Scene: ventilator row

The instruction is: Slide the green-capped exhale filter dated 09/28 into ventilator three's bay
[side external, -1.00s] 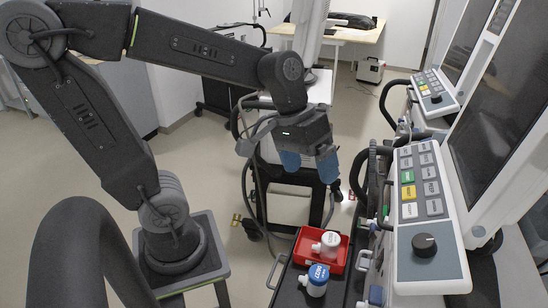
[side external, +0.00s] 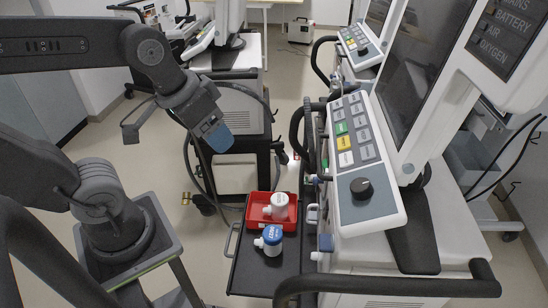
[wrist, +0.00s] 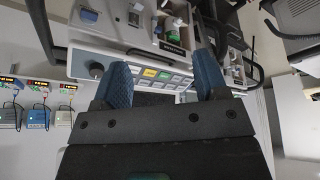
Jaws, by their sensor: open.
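A green-topped item (wrist: 176,32) sits in a holder on the ventilator side, ahead of the fingers in the wrist view. I cannot tell whether it is the green-capped filter, and no date is readable. A blue-capped filter (side external: 272,241) stands on the dark shelf in the side view, and a white-capped filter (side external: 279,205) is in the red tray (side external: 257,215). My gripper (side external: 217,137) is raised left of the near ventilator (side external: 365,190). In the wrist view my gripper (wrist: 163,82) has its blue fingers apart, with nothing between them. I cannot tell which bay is ventilator three's.
The dark shelf (side external: 245,270) has a side handle. A black hose loop (side external: 297,130) and a front rail (side external: 390,287) stick out from the near ventilator. A wheeled cart (side external: 238,115) stands behind my gripper. Floor is free left of the shelf.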

